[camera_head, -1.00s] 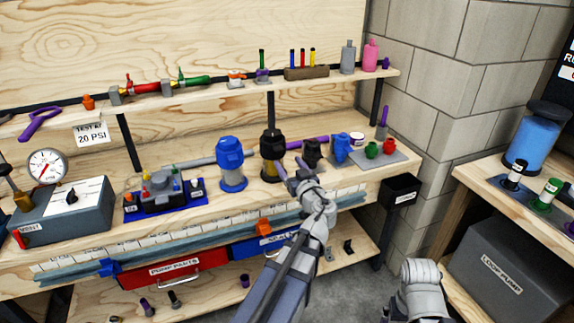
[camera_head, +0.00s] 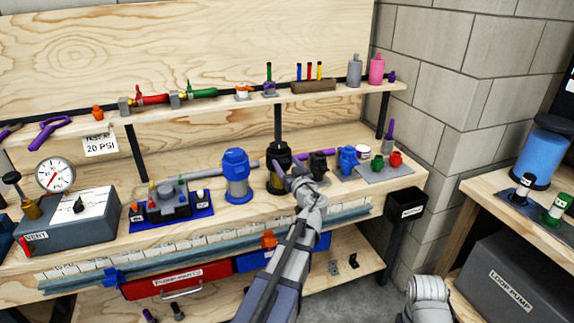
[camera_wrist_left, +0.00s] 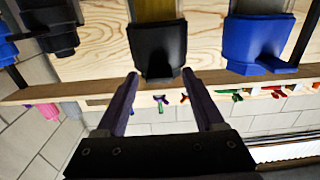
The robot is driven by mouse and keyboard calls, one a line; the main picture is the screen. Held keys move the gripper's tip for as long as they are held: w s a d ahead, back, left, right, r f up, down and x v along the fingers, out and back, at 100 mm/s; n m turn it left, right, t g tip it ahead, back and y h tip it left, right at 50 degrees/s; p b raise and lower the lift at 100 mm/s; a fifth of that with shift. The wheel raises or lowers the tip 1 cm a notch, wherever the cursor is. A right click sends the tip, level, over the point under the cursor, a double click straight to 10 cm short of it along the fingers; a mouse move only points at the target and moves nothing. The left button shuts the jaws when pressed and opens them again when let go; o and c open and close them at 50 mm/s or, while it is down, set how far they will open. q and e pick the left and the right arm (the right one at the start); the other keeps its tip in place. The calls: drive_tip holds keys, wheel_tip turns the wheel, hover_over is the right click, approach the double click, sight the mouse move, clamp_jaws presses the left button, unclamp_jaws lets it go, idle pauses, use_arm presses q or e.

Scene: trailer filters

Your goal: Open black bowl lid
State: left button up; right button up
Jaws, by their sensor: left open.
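The filter with the black lid (camera_head: 278,152) stands on the bench, its amber bowl (camera_head: 272,180) partly hidden behind my left gripper. My left gripper (camera_head: 287,169) is in front of it, its purple fingers apart. In the left wrist view, which looks inverted, the black lid (camera_wrist_left: 158,50) is just beyond and between the open fingertips of the left gripper (camera_wrist_left: 162,82), with the amber bowl (camera_wrist_left: 157,12) above it in the picture. I cannot tell whether a finger touches the lid. My right gripper is outside the views.
A blue-lidded filter (camera_head: 237,165) stands left of the black-lidded one. A small black part (camera_head: 318,164) and a blue part (camera_head: 348,158) stand close on the right. The upper shelf (camera_head: 215,100) runs behind, with a dark post (camera_head: 278,125) just behind the lid.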

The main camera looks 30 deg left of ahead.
use_arm(q)
clamp_jaws()
idle(0.5)
idle(0.9)
